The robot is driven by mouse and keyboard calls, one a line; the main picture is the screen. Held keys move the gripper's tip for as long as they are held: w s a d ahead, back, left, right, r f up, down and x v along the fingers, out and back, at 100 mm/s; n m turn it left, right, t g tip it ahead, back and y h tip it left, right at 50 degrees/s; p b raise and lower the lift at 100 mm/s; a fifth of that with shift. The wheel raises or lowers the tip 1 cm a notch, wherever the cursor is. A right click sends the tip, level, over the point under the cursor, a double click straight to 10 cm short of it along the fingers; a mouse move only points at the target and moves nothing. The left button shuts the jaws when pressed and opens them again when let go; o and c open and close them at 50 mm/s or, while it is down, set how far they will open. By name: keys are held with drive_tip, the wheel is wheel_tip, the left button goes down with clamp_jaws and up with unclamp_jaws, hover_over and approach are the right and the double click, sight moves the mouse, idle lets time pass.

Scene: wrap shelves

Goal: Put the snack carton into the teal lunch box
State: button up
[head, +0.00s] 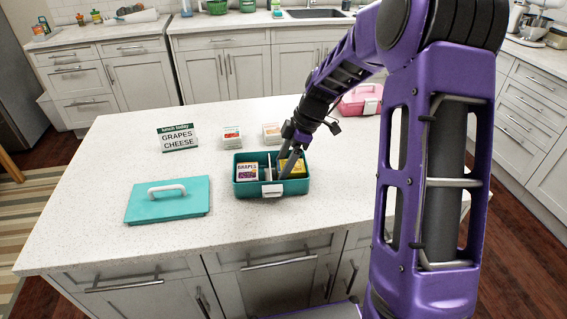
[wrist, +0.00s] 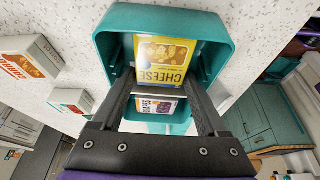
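The teal lunch box (head: 240,189) stands open on the counter with a divider inside. A yellow cheese carton (head: 299,167) is inside its right part, and its face shows upside down in the wrist view (wrist: 165,60). A grapes carton (head: 247,171) stands in the left part. My gripper (head: 288,166) reaches down into the right part. In the wrist view its fingers (wrist: 160,88) lie along both sides of the cheese carton and look shut on it. The carton's base is hidden, so I cannot tell whether it rests on the box floor.
The teal lid (head: 168,204) with a white handle lies left of the box. A sign (head: 178,138) reading "GRAPES CHEESE" stands behind it. Two more cartons, one (head: 232,137) left and one (head: 271,132) right, stand behind the box. A pink box (head: 361,101) is farther back.

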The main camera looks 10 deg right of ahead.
sight(301, 165)
drive_tip(key=shift+r, duration=0.1)
drive_tip(key=shift+r+p, duration=0.25)
drive_tip(key=shift+p, duration=0.05)
drive_tip(key=p+v, duration=0.1)
drive_tip(key=v, duration=1.1)
drive_tip(key=shift+r, duration=0.25)
